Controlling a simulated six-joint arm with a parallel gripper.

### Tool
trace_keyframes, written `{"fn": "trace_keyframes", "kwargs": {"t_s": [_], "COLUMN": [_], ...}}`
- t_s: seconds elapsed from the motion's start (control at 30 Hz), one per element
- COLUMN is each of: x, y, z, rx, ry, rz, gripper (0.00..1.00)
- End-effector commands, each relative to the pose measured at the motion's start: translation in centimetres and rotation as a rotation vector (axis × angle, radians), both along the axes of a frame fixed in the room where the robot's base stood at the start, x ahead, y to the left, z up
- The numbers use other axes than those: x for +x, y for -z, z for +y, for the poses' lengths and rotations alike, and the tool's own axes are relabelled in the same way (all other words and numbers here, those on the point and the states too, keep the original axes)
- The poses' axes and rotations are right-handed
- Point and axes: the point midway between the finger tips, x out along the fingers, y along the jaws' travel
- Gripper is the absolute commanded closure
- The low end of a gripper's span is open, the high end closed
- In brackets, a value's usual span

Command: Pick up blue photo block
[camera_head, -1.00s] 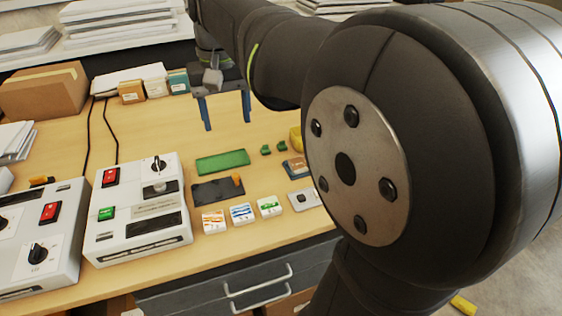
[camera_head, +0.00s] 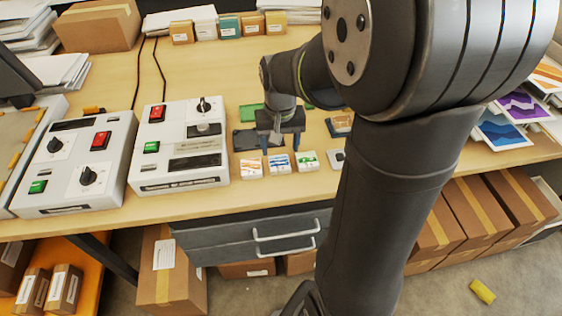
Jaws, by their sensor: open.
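The blue photo block (camera_head: 279,163) is a small white block with a blue-marked top. It sits on the table between the orange-marked block (camera_head: 251,167) on its left and the green-marked block (camera_head: 308,160) on its right.
The table's front edge is close in front of the blocks. Small boxes (camera_head: 228,27) line the back.

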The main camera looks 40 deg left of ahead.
Motion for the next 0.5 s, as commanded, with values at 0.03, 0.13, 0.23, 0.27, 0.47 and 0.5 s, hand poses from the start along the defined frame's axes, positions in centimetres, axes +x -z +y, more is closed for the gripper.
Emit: {"fn": "trace_keyframes", "kwargs": {"t_s": [0.03,0.13,0.23,0.27,0.47,0.5], "x": [0.0,0.0,-0.1,-0.2,-0.2,-0.2], "y": [0.3,0.8,2.0,2.5,5.2,5.5], "z": [0.0,0.0,0.1,0.0,0.1,0.2], "rx": [-0.001,0.000,-0.001,-0.002,-0.001,-0.001], "ry": [0.000,0.000,0.000,0.000,0.000,0.000], "rz": [0.001,0.000,0.001,0.002,0.001,0.001], "gripper": [0.39,0.39,0.39,0.39,0.39,0.39]}}
